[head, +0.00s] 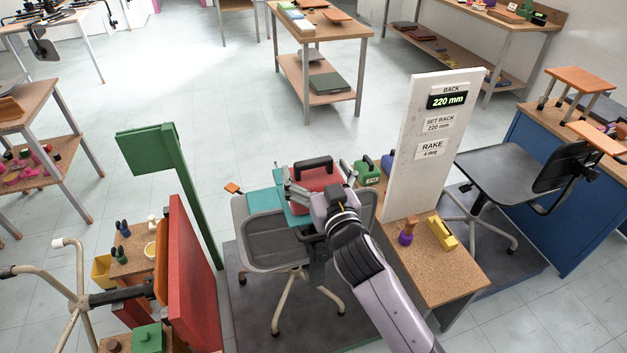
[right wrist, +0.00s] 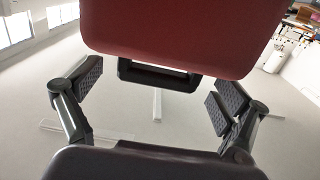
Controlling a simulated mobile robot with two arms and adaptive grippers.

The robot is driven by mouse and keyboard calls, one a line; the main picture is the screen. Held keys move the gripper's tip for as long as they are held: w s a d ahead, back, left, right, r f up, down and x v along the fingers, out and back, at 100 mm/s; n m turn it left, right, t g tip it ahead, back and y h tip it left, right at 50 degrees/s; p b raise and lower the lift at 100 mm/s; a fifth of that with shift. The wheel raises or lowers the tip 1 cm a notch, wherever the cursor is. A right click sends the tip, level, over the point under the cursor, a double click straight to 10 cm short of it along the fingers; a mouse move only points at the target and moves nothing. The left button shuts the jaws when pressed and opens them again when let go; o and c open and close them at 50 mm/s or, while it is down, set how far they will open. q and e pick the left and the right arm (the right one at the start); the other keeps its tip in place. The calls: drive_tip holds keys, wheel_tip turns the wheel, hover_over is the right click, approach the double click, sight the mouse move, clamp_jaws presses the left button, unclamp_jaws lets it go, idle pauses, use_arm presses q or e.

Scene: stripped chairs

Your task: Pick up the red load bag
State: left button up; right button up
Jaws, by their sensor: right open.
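The red load bag (head: 322,176) shows in the head view at a chair with a dark seat (head: 265,243), beside teal panels. Its black handle (head: 313,163) is on top. My right gripper (head: 316,185) is over the near side of the bag and hides part of it. In the right wrist view the bag (right wrist: 185,35) fills the top, with its black handle (right wrist: 160,76) below it. The open fingers of my right gripper (right wrist: 158,95) stand on both sides of the handle, apart from it. The left gripper is in neither view.
A white board (head: 432,185) with labels stands right of the bag on a wooden bench top (head: 440,268). Green and blue weights (head: 368,172) are close by on the right. A red panel (head: 190,280) and green post (head: 190,190) stand left. Open floor (head: 210,110) lies behind.

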drive_tip(key=shift+x, duration=1.05)
drive_tip(key=shift+c, duration=0.5)
